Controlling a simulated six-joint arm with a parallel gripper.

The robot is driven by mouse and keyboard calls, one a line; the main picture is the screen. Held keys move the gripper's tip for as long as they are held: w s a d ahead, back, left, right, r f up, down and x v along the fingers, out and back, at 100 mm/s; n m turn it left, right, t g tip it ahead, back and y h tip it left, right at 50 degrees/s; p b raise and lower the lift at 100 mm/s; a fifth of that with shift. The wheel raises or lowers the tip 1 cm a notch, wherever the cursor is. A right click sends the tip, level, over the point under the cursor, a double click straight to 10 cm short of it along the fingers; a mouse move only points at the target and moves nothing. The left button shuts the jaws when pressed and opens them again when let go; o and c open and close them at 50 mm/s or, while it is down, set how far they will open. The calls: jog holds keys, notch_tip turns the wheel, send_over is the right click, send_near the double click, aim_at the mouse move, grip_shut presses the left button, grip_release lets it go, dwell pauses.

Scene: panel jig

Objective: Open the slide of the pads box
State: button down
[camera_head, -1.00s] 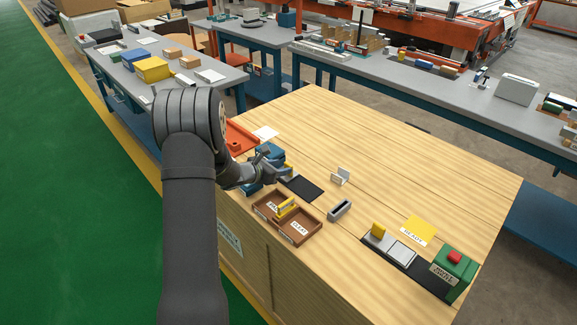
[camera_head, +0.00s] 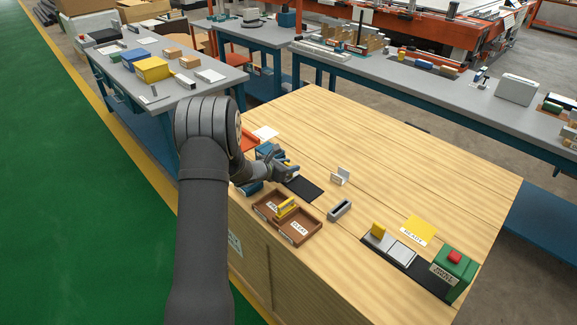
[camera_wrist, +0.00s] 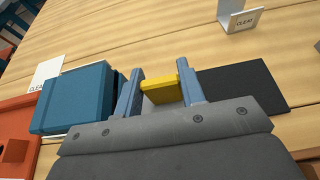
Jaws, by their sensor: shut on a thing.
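The blue pads box (camera_wrist: 75,98) sits at the left in the wrist view; in the head view its blue body (camera_head: 264,150) is partly hidden behind my arm. My gripper (camera_wrist: 160,88) is shut on a yellow block (camera_wrist: 158,90), which looks like the slide's tab. The block stands to the right of the box, with a gap between them. A pale grey surface shows under the block; I cannot tell how far the slide is out.
The dark mat (camera_wrist: 240,88) lies to the right of the fingers. A brown tray (camera_head: 313,240) with a yellow piece is nearer the front. An orange tray (camera_wrist: 16,140) is left of the box. A small upright bracket (camera_head: 341,176) stands beyond the mat.

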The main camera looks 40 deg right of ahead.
jog(key=s, duration=0.4)
jog(key=shift+s, duration=0.35)
jog(key=c, duration=1.2)
grip_release()
jog(key=v, duration=1.7)
jog(key=shift+a, duration=0.25)
